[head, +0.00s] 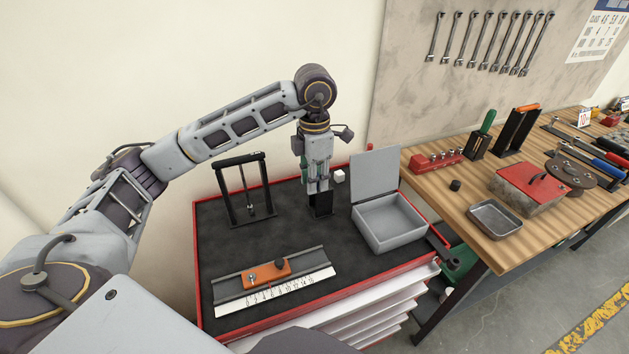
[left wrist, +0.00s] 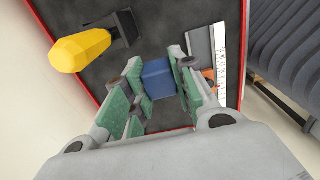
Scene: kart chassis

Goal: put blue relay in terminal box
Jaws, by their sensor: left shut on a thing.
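The blue relay (left wrist: 158,78) is a blue block between the green-padded fingers of my left gripper (left wrist: 157,90) in the left wrist view. In the head view my left gripper (head: 318,188) points straight down over the dark mat, shut on the relay, which shows as a dark block under the fingertips. I cannot tell whether the relay touches the mat. The terminal box (head: 388,222) is a grey box with its lid raised at the back, to the right of the gripper. Its inside looks empty. My right gripper is not in view.
A black frame stand (head: 222,194) is to the left, and a rail with an orange block (head: 264,273) and a ruler is in front. A yellow handle (left wrist: 80,50) shows in the left wrist view. A wooden bench (head: 440,190) stands to the right.

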